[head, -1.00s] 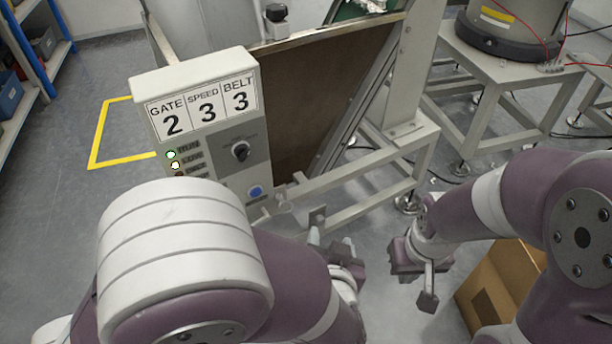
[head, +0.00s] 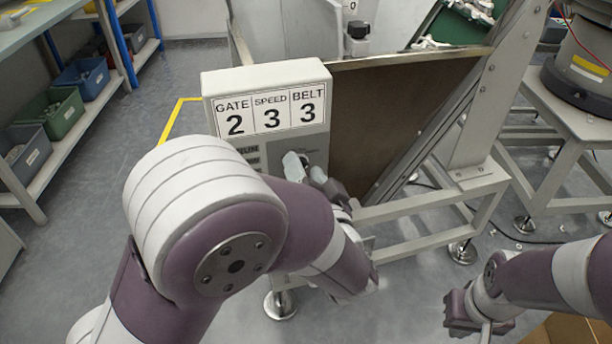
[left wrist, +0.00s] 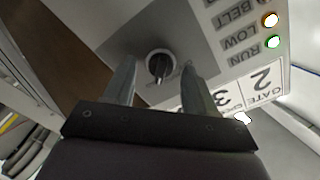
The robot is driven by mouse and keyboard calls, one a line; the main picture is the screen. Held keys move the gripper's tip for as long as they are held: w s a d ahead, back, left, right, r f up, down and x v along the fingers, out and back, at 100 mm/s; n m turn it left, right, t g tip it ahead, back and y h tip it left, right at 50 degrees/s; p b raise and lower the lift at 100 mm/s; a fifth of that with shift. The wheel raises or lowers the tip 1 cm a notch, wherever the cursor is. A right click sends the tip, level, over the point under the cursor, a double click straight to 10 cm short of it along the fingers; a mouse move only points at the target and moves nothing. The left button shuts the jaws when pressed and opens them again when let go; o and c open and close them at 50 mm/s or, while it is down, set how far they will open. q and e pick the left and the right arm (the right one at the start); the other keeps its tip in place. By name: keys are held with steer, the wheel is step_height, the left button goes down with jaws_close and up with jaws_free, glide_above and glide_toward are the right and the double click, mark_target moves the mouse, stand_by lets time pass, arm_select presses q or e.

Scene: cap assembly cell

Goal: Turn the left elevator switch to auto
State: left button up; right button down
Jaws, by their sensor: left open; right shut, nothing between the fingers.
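The elevator control box (head: 262,76) stands left of centre in the head view, with GATE 2, SPEED 3, BELT 3 on its label. In the left wrist view its black rotary switch (left wrist: 158,66) sits on a grey plate, appearing upside down; the markings beside it are too blurred to read. My left gripper (head: 306,168) is open in front of the panel. In the left wrist view its two fingers (left wrist: 157,72) appear on either side of the switch; contact cannot be told. In the head view the switch is hidden behind this gripper. My right gripper (head: 464,314) is shut and empty, low at right.
Green RUN (left wrist: 273,43) and amber LOW (left wrist: 270,19) lamps are lit. A brown sloping board (head: 385,115) and its metal frame (head: 430,240) stand right of the box. Shelves with bins (head: 60,115) are at left. A cardboard box (head: 570,332) is at lower right.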

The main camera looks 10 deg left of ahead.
arm_select(q)
steer(key=c, duration=1)
steer(key=shift+c, duration=0.2)
steer(key=shift+n, duration=0.3)
steer(key=shift+a+n+p, duration=0.15)
steer(key=shift+n+p, duration=0.25)
steer(key=shift+n, duration=3.6)
